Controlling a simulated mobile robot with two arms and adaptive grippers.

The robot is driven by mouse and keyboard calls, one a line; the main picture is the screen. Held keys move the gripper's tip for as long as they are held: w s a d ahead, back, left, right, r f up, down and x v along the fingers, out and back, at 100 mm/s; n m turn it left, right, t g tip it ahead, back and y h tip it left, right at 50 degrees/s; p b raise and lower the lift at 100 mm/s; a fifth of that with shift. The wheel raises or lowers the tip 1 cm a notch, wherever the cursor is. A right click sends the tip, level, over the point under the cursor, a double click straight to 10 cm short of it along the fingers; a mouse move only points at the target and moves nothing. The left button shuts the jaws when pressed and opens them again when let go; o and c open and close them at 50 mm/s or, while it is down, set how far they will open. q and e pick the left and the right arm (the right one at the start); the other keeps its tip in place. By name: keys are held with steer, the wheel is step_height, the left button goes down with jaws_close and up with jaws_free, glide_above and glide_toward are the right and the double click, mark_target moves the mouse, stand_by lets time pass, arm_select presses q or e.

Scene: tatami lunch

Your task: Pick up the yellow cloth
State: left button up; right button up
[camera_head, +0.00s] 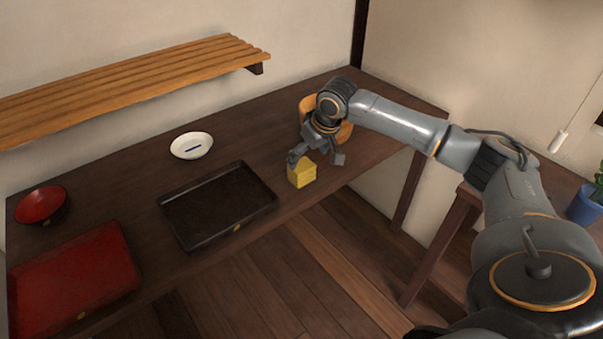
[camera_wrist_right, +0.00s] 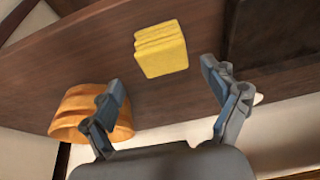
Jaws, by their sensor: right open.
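The yellow cloth (camera_head: 301,173) is a small folded block on the dark wooden table, just right of the black tray. My right gripper (camera_head: 317,158) is open and close above and behind the cloth in the head view. In the right wrist view the cloth (camera_wrist_right: 161,49) lies beyond the gap between the two spread fingers (camera_wrist_right: 166,97), with nothing between them. The cloth looks apart from the fingers there. My left gripper is not in view.
A round wooden container (camera_head: 309,103) stands behind my right gripper. The black tray (camera_head: 217,206), a white bowl (camera_head: 191,146), a red tray (camera_head: 75,281) and a red bowl (camera_head: 41,205) are to the left. A slatted shelf (camera_head: 125,82) hangs on the wall.

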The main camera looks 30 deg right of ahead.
mark_target(302, 166)
steer(key=shift+a+x, duration=0.1)
steer(key=shift+x, duration=1.4)
steer(key=shift+a+x, duration=0.15)
steer(key=shift+x, duration=1.35)
steer(key=c, duration=1.1)
